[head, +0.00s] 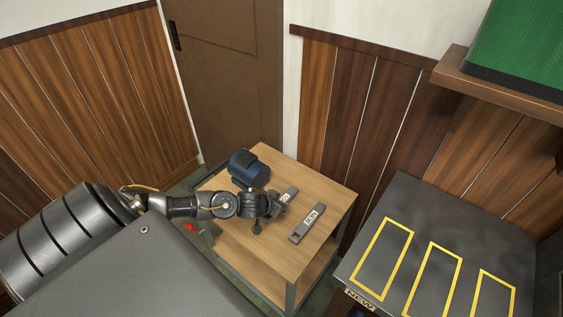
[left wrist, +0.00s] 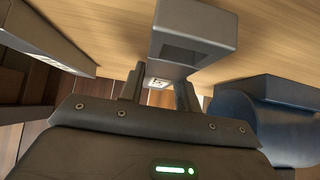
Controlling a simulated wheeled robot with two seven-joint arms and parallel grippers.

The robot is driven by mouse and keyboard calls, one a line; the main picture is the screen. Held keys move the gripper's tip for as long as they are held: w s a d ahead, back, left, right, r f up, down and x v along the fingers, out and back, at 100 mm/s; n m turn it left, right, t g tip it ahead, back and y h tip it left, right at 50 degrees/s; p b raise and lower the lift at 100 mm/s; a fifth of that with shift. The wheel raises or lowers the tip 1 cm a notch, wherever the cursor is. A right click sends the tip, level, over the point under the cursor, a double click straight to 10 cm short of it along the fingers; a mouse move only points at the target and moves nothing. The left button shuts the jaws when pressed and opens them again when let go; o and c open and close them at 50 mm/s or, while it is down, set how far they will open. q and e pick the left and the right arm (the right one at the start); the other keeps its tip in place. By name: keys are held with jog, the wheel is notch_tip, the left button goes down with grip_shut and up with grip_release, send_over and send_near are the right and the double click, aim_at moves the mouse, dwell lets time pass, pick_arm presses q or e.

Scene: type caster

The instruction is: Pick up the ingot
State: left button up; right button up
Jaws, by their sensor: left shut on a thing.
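A grey ingot (head: 287,194) with a pale label lies at the wooden cart top, partly hidden by my left gripper (head: 274,205). The gripper comes in from the left and is shut on this ingot. In the left wrist view, the ingot (left wrist: 195,38) sits between the two fingers, with part of its label showing between them. I cannot tell whether it touches the wood. A second grey labelled ingot (head: 307,223) lies apart to the right on the cart top; it also shows at the left of the wrist view (left wrist: 45,42). My right gripper is in neither view.
A dark blue object (head: 248,166) stands on the wooden cart (head: 325,185) just behind my gripper. A dark table (head: 400,205) with yellow outlined rectangles is at the right; the outlines look empty. A shelf (head: 500,82) with a green item hangs above. A red thing (head: 190,227) shows beside the cart.

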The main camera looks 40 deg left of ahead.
pick_arm(q)
grip_shut()
dwell(0.3)
dwell(0.6)
jog(key=shift+w+a+r, duration=0.1)
jog(key=shift+w+r, duration=0.05)
jog(key=shift+r, duration=0.1)
